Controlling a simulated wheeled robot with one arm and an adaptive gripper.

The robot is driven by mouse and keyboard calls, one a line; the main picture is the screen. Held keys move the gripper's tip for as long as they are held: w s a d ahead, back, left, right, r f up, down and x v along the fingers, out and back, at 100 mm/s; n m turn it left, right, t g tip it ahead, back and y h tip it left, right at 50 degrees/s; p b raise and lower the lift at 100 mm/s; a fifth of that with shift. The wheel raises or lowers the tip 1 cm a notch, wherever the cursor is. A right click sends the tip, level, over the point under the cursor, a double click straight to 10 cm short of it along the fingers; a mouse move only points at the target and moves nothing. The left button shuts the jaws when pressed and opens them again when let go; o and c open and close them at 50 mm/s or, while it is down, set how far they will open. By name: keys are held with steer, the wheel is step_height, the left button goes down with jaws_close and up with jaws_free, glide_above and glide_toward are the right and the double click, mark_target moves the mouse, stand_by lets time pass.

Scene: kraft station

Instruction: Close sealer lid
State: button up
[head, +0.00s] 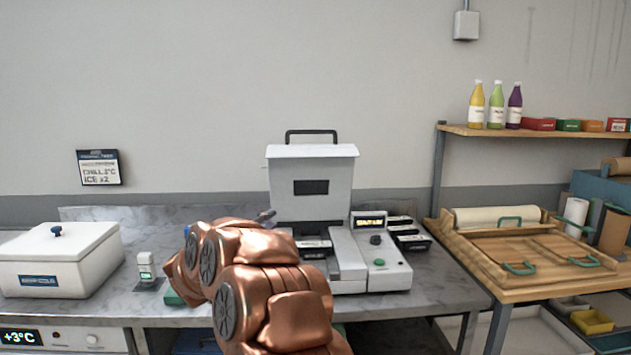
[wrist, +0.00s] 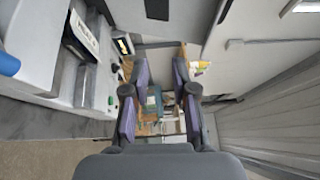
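The sealer (head: 348,262) is a white machine on the grey counter, with a small lit display and a dark knob. Its white lid (head: 330,168) stands raised, with a dark window and a black handle (head: 312,132) along the top. In the wrist view, part of the lid (wrist: 185,22) and the handle (wrist: 224,12) show at the top. My gripper (wrist: 160,76) has its two fingers apart, with nothing held between them. It appears apart from the handle. In the head view my copper arm hides most of the gripper and part of the sealer's left front.
A white lidded box (head: 62,275) and a small white device (head: 146,266) stand to the left. Black trays (head: 411,242) lie right of the sealer. A wooden table (head: 505,292) with a wrapping board and a bottle shelf (head: 560,133) stands right. The wall is close behind.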

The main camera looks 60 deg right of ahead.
steer(key=s+d+r+m+g+p, duration=0.3)
steer(key=s+d, duration=0.4)
steer(key=d, duration=0.4)
steer(key=shift+s+r+m+g+h+p, duration=0.35)
steer(key=shift+m+g+p, duration=0.35)
steer(key=shift+g, duration=0.5)
jaws_close()
steer(key=c, duration=0.5)
jaws_free()
steer(key=o, duration=0.5)
steer(key=shift+a, duration=0.1)
steer(key=w+a+f, duration=0.1)
steer(key=a, duration=1)
steer(key=shift+w+a+f, duration=0.2)
steer(key=shift+a, duration=0.15)
